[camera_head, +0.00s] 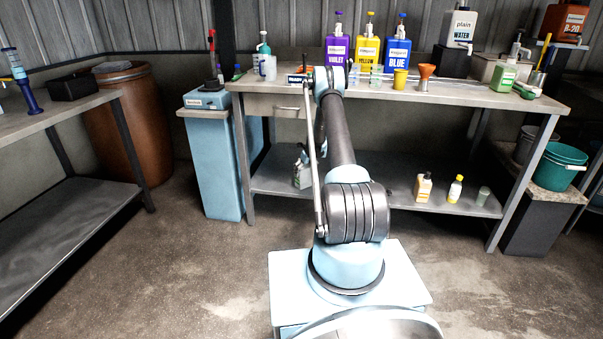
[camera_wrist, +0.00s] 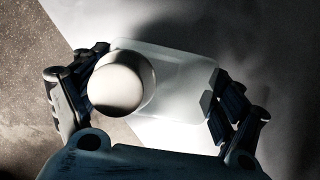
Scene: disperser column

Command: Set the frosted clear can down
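The frosted clear can (camera_wrist: 180,85) is a translucent, whitish body with a round pale cap (camera_wrist: 121,84), seen from above in the wrist view. My gripper (camera_wrist: 158,82) has one finger at the can's left side and one at its right side, and appears shut on it. In the head view my arm reaches to the workbench (camera_head: 455,97), and its end, with the can, is hidden behind my own links. I cannot tell whether the can's base touches the surface below.
Violet (camera_head: 337,50), yellow (camera_head: 367,49) and blue (camera_head: 398,52) bottles stand behind my arm's end. A yellow cup (camera_head: 400,79) and an orange funnel (camera_head: 425,75) stand to the right. A pale container (camera_head: 270,68) stands left. Bare benchtop shows between the funnel and the green-labelled bottle (camera_head: 503,77).

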